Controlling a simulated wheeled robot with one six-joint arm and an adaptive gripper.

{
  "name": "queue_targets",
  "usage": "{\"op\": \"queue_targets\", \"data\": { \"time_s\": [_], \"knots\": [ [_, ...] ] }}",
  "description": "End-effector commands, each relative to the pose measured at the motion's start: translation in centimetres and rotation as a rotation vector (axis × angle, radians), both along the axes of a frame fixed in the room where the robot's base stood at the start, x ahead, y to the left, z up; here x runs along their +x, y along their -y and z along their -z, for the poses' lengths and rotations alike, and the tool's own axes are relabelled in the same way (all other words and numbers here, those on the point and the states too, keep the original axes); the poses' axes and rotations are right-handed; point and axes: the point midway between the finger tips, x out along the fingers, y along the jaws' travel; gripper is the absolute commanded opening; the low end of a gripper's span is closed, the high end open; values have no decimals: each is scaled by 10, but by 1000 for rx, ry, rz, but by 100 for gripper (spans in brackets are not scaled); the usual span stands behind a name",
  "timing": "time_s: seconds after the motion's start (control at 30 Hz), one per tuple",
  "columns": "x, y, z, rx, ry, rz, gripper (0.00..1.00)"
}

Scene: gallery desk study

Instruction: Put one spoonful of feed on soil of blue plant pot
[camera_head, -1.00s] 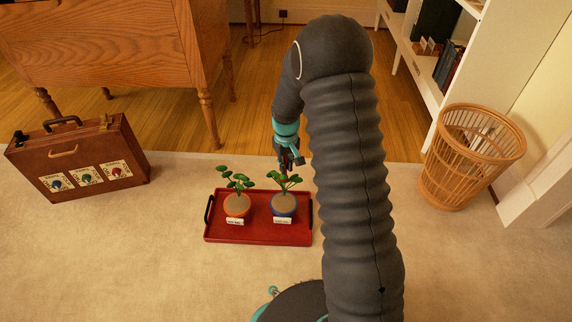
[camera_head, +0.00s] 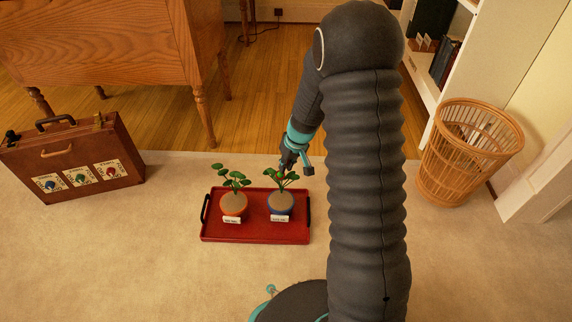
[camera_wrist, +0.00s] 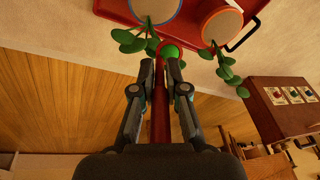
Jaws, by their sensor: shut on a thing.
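The blue plant pot (camera_head: 281,210) stands on the right of a red tray (camera_head: 256,233), with a leafy plant, brown soil and a white label. Its blue rim (camera_wrist: 181,12) shows at the top of the wrist view. My gripper (camera_head: 290,166) is just behind and above this plant. In the wrist view my gripper (camera_wrist: 160,72) is shut on the red handle of a spoon (camera_wrist: 160,115). A round green lump (camera_wrist: 170,51) shows within the red rim at the spoon's far end; it looks like feed. The spoon's bowl is not clear in the head view.
An orange pot (camera_head: 233,207) with a similar plant stands left of the blue pot. A brown case (camera_head: 75,150) with blue, green and red round marks stands at the left. A wicker basket (camera_head: 468,155) stands at the right, a wooden desk (camera_head: 110,45) behind. Carpet around the tray is clear.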

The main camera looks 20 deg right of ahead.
Motion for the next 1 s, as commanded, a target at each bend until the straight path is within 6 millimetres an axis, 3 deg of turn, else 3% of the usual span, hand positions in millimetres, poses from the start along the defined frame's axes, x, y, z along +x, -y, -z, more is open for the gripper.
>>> {"op": "queue_targets", "data": {
  "time_s": [1.0],
  "knots": [
    [-10, 8, 6, 167, 196, 2, 0]
  ]
}}
